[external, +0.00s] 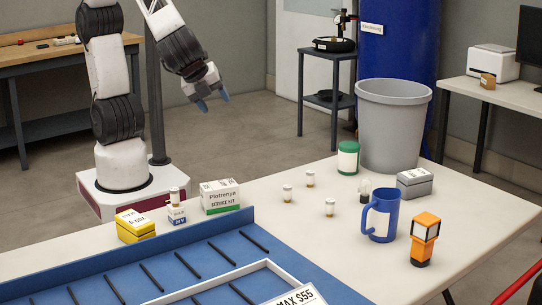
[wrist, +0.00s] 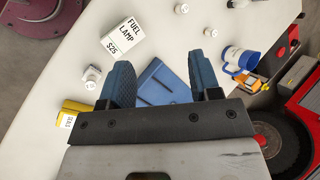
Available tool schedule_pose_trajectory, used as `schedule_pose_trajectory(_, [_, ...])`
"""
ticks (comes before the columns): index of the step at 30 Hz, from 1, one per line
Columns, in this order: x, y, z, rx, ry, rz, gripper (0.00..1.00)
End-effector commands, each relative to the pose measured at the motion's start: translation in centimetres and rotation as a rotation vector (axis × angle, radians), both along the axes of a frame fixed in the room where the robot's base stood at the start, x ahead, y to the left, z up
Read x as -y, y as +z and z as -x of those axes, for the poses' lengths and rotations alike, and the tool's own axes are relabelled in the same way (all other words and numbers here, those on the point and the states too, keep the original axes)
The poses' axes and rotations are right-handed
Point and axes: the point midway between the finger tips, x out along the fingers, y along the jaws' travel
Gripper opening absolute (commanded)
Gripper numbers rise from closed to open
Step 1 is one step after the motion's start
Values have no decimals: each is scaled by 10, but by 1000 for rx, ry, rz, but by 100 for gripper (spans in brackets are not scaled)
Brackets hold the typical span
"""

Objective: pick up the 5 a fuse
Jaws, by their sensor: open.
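Several small pale cylinders with brassy ends, which look like fuses, stand on the white table in the external view: a left one (external: 287,193), a back one (external: 310,177) and a front one (external: 329,206). Another (external: 174,194) stands on a small white and blue box. Their ratings are too small to read, so I cannot tell which is 5 A. In the wrist view two show at the top, one (wrist: 181,8) and another (wrist: 210,32). My gripper (external: 213,99) is open and empty, high above the table; its blue fingers also show in the wrist view (wrist: 162,80).
A blue mug (external: 381,215), orange lamp (external: 424,240), green-capped jar (external: 347,158), grey box (external: 414,183) and grey bin (external: 392,125) stand right of the fuses.

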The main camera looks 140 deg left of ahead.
Motion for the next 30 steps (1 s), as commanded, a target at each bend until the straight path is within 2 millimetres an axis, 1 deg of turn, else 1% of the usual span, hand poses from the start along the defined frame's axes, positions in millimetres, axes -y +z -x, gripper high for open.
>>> schedule_pose_trajectory(1, [-8, -8, -9, -32, -25, -28, 57])
schedule_pose_trajectory(3, [-18, -17, -22, -70, -66, -70, 57])
schedule_pose_trajectory(11, [-57, -54, -67, -220, -223, -213, 57])
schedule_pose_trajectory(17, [-83, -88, -101, -336, -352, -313, 57])
schedule_pose_trajectory(26, [-119, -150, -149, -505, -556, -445, 57])
schedule_pose_trajectory(29, [-130, -173, -163, -560, -628, -486, 57])
schedule_pose_trajectory(30, [-133, -183, -169, -582, -657, -502, 57])
